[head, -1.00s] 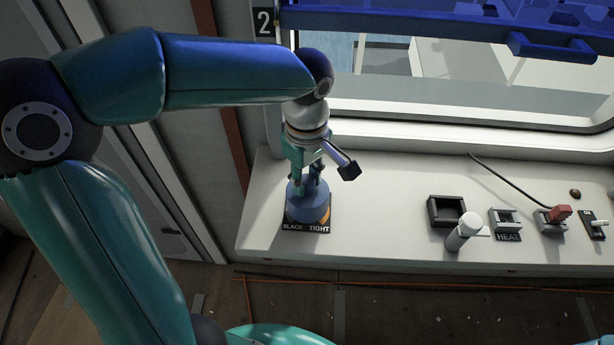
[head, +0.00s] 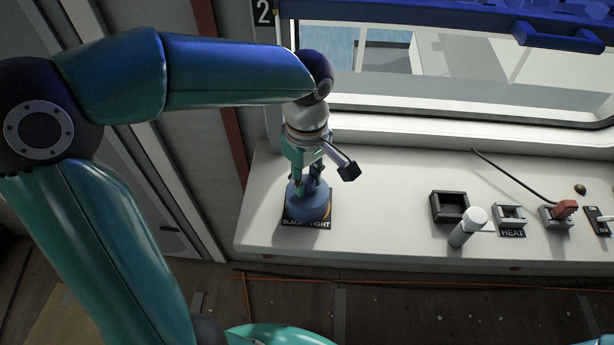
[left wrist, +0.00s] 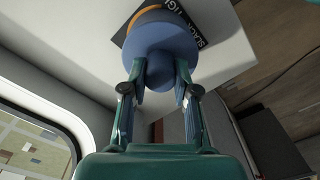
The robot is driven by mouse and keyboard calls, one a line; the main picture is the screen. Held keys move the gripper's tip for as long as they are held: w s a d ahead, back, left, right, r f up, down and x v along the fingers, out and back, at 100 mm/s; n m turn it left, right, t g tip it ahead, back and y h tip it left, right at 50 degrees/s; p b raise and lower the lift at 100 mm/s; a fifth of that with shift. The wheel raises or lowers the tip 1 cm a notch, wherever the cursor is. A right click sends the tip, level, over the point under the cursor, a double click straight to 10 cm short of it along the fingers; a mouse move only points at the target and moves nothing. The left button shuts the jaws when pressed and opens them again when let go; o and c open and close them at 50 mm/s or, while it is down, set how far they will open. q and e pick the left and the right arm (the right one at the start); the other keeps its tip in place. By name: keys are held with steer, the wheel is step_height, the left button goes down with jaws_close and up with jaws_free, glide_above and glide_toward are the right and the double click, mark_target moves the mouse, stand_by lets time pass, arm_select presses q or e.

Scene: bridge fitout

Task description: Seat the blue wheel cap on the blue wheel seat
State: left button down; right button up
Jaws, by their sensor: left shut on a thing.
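My left gripper (head: 308,182) points down and is shut on the upper knob of the blue wheel cap (head: 309,208). The cap is a round blue piece with a wide lower disc, standing over the black SLACK/TIGHT plate (head: 321,225). In the left wrist view the fingers (left wrist: 160,78) grip the knob from both sides, with the cap's disc (left wrist: 158,38) beyond. An orange patch (left wrist: 150,12) shows at the disc's far edge. I cannot make out the blue wheel seat separately, nor tell whether the cap touches it. My right gripper is not in view.
On the white console (head: 380,205) to the right are a dark square frame (head: 450,207), a white-topped cylinder (head: 468,226), a HEAT switch (head: 510,217) and a red plug (head: 565,208) with a cable. The console between cap and frame is clear. A window lies behind.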

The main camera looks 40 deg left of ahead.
arm_select(q)
steer(key=c, duration=0.8)
jaws_free()
steer(key=shift+r, duration=0.1)
step_height(320, 180, up, 12)
stand_by(0.3)
stand_by(0.9)
